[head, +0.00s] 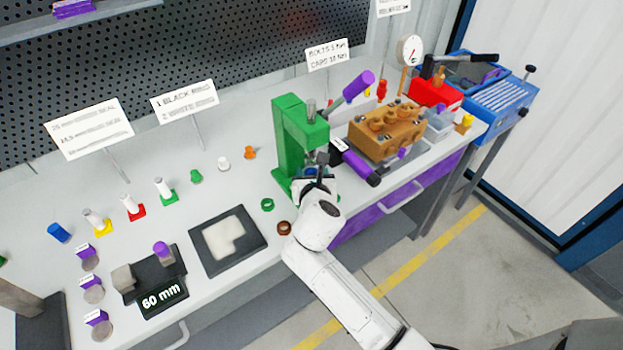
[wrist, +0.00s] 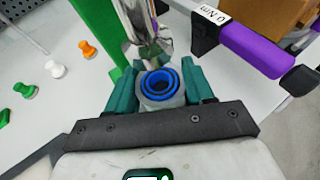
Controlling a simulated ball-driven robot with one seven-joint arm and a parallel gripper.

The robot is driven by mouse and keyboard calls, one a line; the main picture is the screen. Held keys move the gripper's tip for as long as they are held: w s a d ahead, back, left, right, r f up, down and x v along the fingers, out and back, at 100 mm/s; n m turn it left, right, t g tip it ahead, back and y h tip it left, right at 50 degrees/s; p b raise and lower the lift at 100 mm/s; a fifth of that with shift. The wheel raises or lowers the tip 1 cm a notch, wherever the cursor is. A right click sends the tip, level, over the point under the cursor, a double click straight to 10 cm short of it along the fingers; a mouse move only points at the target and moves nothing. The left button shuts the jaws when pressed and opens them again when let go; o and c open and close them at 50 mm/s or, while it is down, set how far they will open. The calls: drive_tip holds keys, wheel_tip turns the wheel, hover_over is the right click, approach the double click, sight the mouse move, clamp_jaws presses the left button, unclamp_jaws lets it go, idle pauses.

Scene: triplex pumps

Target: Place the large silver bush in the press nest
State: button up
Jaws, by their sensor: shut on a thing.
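The green press (head: 290,150) stands near the middle of the bench, with its silver ram (wrist: 145,25) above my gripper. My gripper (wrist: 160,88) has its teal fingers shut on a pale silver-grey round piece (wrist: 160,101), which looks like the large silver bush. Blue rings (wrist: 160,80) show inside its top. The piece is upright, below and close to the ram; I cannot tell whether they touch. The press nest is hidden beneath the piece and fingers, so I cannot tell whether the piece is seated. In the head view my gripper (head: 318,183) is at the press front, mostly covered by my wrist.
A purple-handled torque tool (head: 358,165) lies right of the press, before the brown pump block (head: 385,130). A green ring (head: 267,204) and brown ring (head: 284,228) lie left of my arm. A black tray (head: 228,265) and small coloured parts stand farther left.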

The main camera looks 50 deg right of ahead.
drive_tip(key=shift+w+d, duration=0.2)
drive_tip(key=shift+f, duration=1.75)
drive_tip(key=shift+b, duration=0.3)
drive_tip(key=shift+f, duration=0.15)
drive_tip(key=o, duration=1.3)
drive_tip(key=shift+c, duration=0.2)
